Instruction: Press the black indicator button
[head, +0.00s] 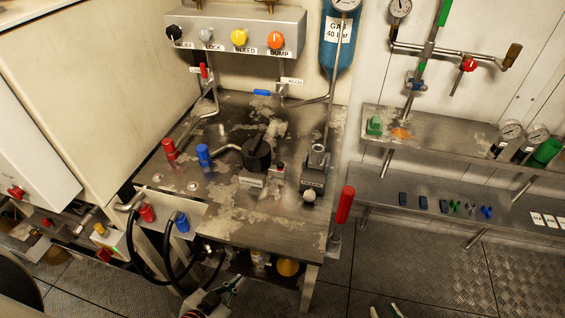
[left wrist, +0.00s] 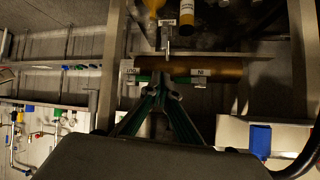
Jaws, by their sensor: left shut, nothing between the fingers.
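I cannot tell for sure which part is the black indicator button. A small dark fitting with a red spot (head: 280,167) stands on the worn steel bench (head: 225,215), right of a black round valve body (head: 257,153). A black knob (head: 174,33) sits at the left end of the grey panel above. My left gripper (head: 236,285) is low in front of the bench, below its front edge. Its fingers are shut and empty in the left wrist view (left wrist: 163,88), close to a brownish pipe (left wrist: 205,70). My right gripper (head: 385,310) shows only two separated fingertips at the bottom edge.
The grey panel (head: 235,18) also carries grey, yellow and orange knobs. Black hoses (head: 135,250) hang at the bench's left front. A red handle (head: 345,205) rises at its right corner. Shelves (head: 430,200) with small parts stand right. Checkered floor (head: 440,265) is open.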

